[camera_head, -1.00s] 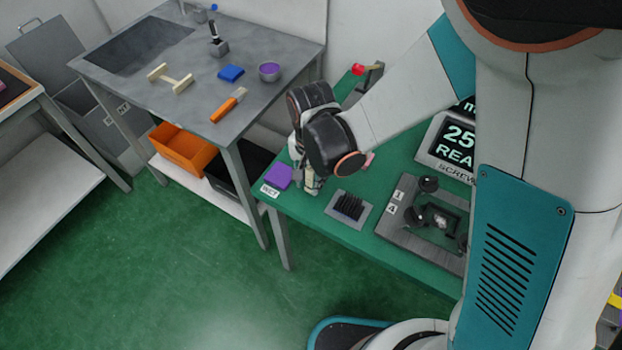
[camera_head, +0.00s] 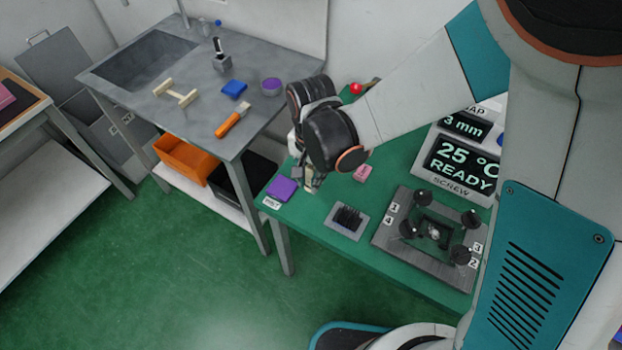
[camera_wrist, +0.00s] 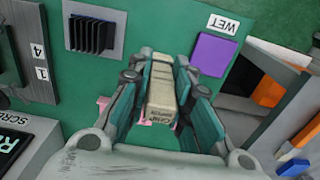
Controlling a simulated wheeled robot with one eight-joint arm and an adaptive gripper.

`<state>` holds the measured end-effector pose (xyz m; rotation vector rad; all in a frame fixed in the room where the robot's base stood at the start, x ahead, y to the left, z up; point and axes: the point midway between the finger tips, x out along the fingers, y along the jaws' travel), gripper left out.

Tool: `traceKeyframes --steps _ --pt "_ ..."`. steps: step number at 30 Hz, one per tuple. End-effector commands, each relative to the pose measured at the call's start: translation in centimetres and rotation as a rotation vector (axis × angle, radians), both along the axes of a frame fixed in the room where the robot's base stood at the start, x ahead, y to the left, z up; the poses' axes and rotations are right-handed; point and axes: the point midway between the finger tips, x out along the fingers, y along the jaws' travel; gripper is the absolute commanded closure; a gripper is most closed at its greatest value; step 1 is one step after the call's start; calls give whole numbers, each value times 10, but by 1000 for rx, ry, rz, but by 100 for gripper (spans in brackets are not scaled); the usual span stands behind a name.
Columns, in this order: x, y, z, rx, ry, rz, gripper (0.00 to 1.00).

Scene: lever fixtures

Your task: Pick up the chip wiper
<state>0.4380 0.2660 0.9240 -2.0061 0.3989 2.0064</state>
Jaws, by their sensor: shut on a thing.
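The chip wiper is a small beige block with dark printing on its face, in the middle of the wrist view (camera_wrist: 161,92). My gripper (camera_wrist: 163,65) is shut on it, with one teal-lined finger along each side. In the head view my gripper (camera_head: 308,182) is over the far left part of the green bench, and only a small pale bit of the wiper shows below it. Whether the wiper clears the bench is hard to tell.
A purple pad (camera_head: 281,189) by the WET label lies just left of my gripper. A READY display (camera_head: 460,165) stands behind.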

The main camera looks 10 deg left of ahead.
Motion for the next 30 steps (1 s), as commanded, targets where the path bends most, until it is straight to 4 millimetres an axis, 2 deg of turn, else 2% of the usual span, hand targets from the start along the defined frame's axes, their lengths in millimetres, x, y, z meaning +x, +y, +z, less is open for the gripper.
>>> traceKeyframes --steps 1,3,12,19,30 --pt "0 0 21 0 0 0 97" --pt "0 0 39 0 0 0 97" --pt "0 0 103 0 0 0 97" --pt "0 0 127 0 0 0 97" --pt "0 0 132 0 0 0 97"
